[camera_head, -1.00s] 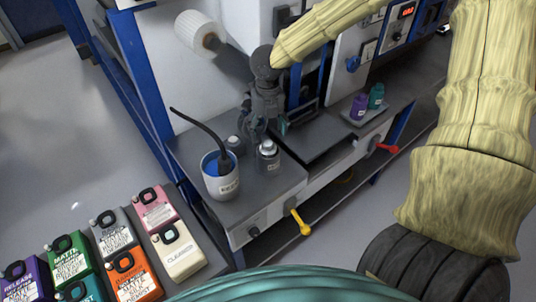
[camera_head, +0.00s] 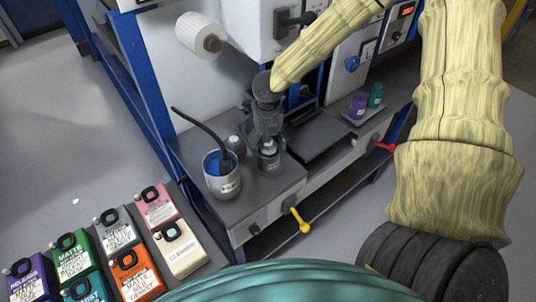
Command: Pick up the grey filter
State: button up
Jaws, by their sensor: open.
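A small grey canister with a pale silvery top (camera_head: 268,160), which looks like the grey filter, stands upright at the front of the grey bench shelf. A second, similar grey one (camera_head: 235,145) stands behind it to the left, beside a white cup. My gripper (camera_head: 268,140) points down right over the front canister, with its fingers at the canister's top. It is open. The fingers partly cover the canister's upper part, and I cannot tell whether they touch it.
A white cup (camera_head: 222,184) with blue inside and a long dark handle stands at left on the shelf (camera_head: 245,208). Purple (camera_head: 358,104) and teal (camera_head: 376,94) bottles stand at right. A yellow lever (camera_head: 300,222) juts from the front. Several coloured jugs stand lower left.

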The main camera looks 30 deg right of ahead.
jog(key=c, duration=1.3)
jog(key=shift+c, duration=0.5)
jog(key=shift+r, duration=0.1)
